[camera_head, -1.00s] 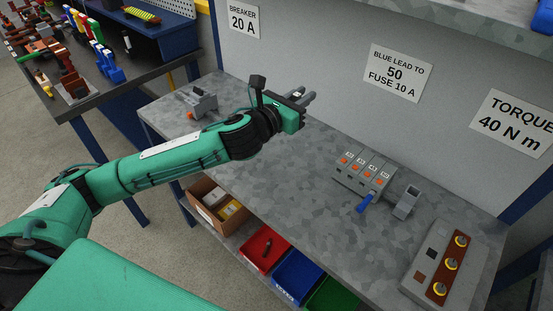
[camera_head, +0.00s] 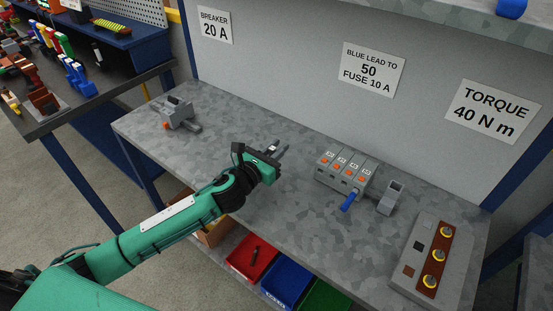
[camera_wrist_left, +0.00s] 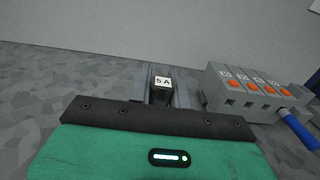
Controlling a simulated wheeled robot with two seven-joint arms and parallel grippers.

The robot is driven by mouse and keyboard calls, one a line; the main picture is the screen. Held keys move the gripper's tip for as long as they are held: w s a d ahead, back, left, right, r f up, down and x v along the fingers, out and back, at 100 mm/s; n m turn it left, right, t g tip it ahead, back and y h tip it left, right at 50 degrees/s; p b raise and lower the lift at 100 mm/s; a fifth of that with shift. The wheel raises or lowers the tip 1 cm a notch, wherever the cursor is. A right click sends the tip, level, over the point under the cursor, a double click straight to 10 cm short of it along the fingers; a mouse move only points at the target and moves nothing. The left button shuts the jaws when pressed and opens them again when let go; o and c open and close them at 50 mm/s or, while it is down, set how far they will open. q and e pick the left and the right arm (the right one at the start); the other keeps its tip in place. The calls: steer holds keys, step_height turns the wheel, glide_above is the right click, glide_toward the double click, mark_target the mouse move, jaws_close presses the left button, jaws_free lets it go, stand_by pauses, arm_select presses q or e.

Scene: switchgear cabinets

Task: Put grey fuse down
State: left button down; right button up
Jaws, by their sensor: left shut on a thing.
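A small grey fuse with a white "5 A" label (camera_wrist_left: 162,82) is between the two fingers of my left gripper (camera_head: 275,149). The left wrist view shows the fingers (camera_wrist_left: 161,88) closed on its sides. In the head view the gripper is low over the middle of the grey bench top (camera_head: 240,112), left of the terminal block; the fuse is too small there to make out. I cannot tell whether the fuse touches the bench. My right gripper is not in view.
The grey terminal block (camera_head: 345,172) with orange buttons and a blue lead (camera_head: 349,201) stands right of the gripper. A grey holder (camera_head: 391,197) and a box with yellow-ringed studs (camera_head: 437,258) are further right. A grey device (camera_head: 178,114) stands left. Bare bench surrounds the gripper.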

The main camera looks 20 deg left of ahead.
arm_select(q)
steer(key=shift+f+b, duration=0.35)
steer(key=shift+f, duration=1.7)
steer(key=c, duration=1.3)
jaws_free()
